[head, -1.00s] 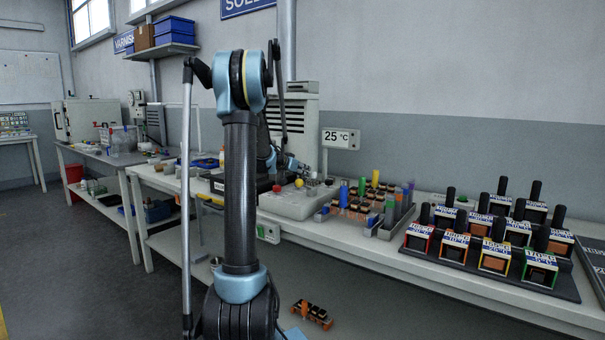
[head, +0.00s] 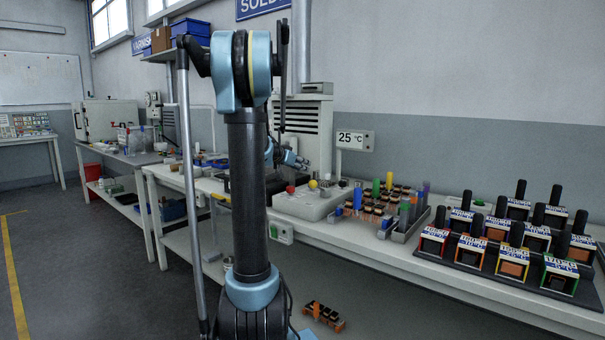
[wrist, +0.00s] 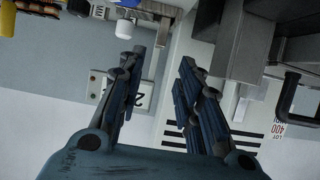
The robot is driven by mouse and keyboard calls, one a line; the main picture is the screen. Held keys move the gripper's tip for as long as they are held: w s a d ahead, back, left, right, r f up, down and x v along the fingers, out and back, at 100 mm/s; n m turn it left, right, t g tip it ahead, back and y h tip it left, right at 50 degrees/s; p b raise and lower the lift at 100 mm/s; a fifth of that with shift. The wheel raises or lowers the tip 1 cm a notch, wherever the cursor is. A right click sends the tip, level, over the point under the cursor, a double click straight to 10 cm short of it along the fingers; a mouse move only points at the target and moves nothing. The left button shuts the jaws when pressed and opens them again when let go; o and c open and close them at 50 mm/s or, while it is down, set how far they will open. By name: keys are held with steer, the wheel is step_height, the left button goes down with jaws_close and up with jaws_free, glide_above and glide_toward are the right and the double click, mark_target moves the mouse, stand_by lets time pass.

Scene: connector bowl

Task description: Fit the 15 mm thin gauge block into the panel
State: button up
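My gripper (wrist: 158,75) is open in the wrist view, its two dark blue fingers apart with nothing held between them. In the head view my gripper (head: 299,161) is small, above the back of the bench beside the vented cabinet. I cannot pick out the 15 mm thin gauge block or its panel with certainty in either view. A pale grey box (head: 290,207) with a red and a yellow knob sits on the bench below the gripper. Several coloured upright pieces (head: 389,182) stand right of it, too small to identify.
A dark rack (head: 480,262) of labelled blocks with black handles fills the bench's right end. A vented cabinet (head: 317,120) and a 25 °C sign (head: 354,139) stand at the back. An orange-and-black item (head: 323,315) lies low under the bench. The left floor (head: 80,260) is clear.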

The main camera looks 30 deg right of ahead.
steer(key=s+a+f+n+g+y, duration=0.1)
steer(key=s+a+f+n+y, duration=0.3)
steer(key=s+a+f, duration=0.3)
steer(key=s+a+f+n+g+y, duration=0.1)
steer(key=s+a+f+n+y, duration=0.3)
steer(key=s+a, duration=1.4)
steer(key=s+a+f+n+y, duration=0.4)
steer(key=s+a+f, duration=0.7)
steer(key=a, duration=0.5)
steer(key=shift+s+f+n+g, duration=0.3)
steer(key=shift+s+n+g, duration=0.1)
steer(key=shift+s+n, duration=0.45)
steer(key=shift+s, duration=0.1)
